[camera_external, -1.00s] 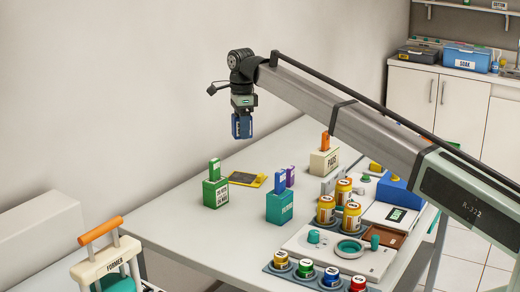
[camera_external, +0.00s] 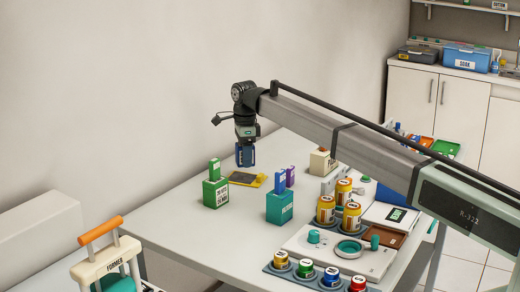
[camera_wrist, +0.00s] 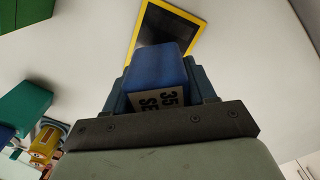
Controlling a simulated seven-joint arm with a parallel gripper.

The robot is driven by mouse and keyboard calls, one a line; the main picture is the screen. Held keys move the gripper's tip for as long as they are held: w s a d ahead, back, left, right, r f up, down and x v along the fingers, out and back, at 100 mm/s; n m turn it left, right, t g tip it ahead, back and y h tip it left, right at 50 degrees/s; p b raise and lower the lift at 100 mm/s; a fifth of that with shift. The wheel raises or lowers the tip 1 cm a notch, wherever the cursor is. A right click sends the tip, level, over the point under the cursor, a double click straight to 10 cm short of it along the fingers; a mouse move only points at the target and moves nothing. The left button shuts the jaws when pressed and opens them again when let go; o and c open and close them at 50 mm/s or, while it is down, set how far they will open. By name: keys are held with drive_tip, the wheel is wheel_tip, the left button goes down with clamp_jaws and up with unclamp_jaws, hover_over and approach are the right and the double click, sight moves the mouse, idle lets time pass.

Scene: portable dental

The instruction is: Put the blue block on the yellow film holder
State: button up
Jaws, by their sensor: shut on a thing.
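My gripper (camera_external: 245,160) is shut on the blue block and hangs above the white table near its far left part. The blue block (camera_wrist: 160,72) sits between the fingers in the wrist view, with a white printed label on its near side. The yellow film holder (camera_external: 262,180), a flat yellow frame with a dark centre, lies on the table just below the gripper. In the wrist view the film holder (camera_wrist: 198,30) shows beyond the block, which hides part of its lower edge. The block appears to be above the holder, apart from it.
A green box (camera_external: 215,194) stands left of the holder and a teal box (camera_external: 279,208) stands to its right, in front. A cream box (camera_external: 323,162) is behind to the right. Several yellow jars and trays crowd the table's right side. The table's front left is clear.

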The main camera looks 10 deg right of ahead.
sight(246, 179)
drive_tip(key=shift+f, duration=2.25)
drive_tip(key=shift+f, duration=0.1)
drive_tip(key=o, duration=1.1)
wheel_tip(246, 179, up, 12)
drive_tip(key=shift+r, duration=0.15)
